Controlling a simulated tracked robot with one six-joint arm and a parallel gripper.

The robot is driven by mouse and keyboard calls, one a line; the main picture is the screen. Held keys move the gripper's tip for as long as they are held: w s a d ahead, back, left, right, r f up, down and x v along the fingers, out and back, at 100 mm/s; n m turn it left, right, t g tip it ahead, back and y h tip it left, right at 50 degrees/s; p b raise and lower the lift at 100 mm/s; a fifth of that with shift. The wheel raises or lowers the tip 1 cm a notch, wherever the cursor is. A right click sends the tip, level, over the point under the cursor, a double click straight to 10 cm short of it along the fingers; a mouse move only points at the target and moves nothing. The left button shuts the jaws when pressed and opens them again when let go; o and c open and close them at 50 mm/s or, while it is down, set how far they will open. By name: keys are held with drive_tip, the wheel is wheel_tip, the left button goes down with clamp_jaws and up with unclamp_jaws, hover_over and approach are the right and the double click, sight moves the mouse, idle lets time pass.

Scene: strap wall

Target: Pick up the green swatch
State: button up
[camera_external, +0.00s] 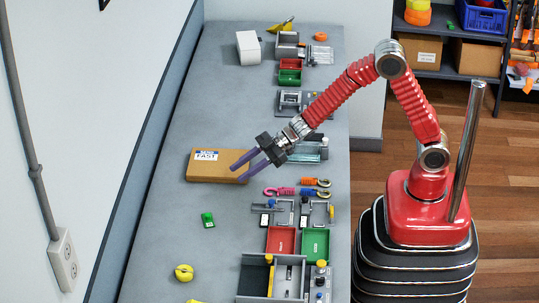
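A small green piece (208,219), which looks like the green swatch, lies on the grey bench (165,235) left of centre. Its exact shape is too small to tell. My gripper (237,173) has two long purple fingers, spread apart, with a gap between them. It points down and left, in front of or over the brown cardboard box labelled FAST (205,176). I cannot tell whether it touches the box. In the picture my gripper is above and right of the green piece, apart from it. I see nothing held between the fingers.
A red tray (281,240) and a green tray (315,244) sit at the right front, beside clamp fixtures. Pink and orange hooks (296,190) lie nearby. A yellow roll (184,272) lies in front of the green piece. The bench around the green piece is clear; a wall borders it on the left.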

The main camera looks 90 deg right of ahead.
drive_tip(key=a+f+y, duration=0.1)
drive_tip(key=a+f, duration=0.1)
drive_tip(key=a+f+n+g+y, duration=0.1)
drive_tip(key=f, duration=0.1)
drive_tip(key=shift+s+a+f+y, duration=0.1)
drive_tip(key=shift+s+a+y, duration=0.1)
drive_tip(key=shift+a+y, duration=0.15)
approach(213, 218)
drive_tip(key=w+a, duration=0.3)
drive_tip(key=shift+w+r, duration=0.15)
drive_tip(key=shift+r, duration=0.25)
drive_tip(key=shift+a, duration=0.1)
drive_tip(key=shift+x, duration=2.6)
drive_tip(key=shift+r, duration=0.2)
drive_tip(key=shift+c, duration=0.5)
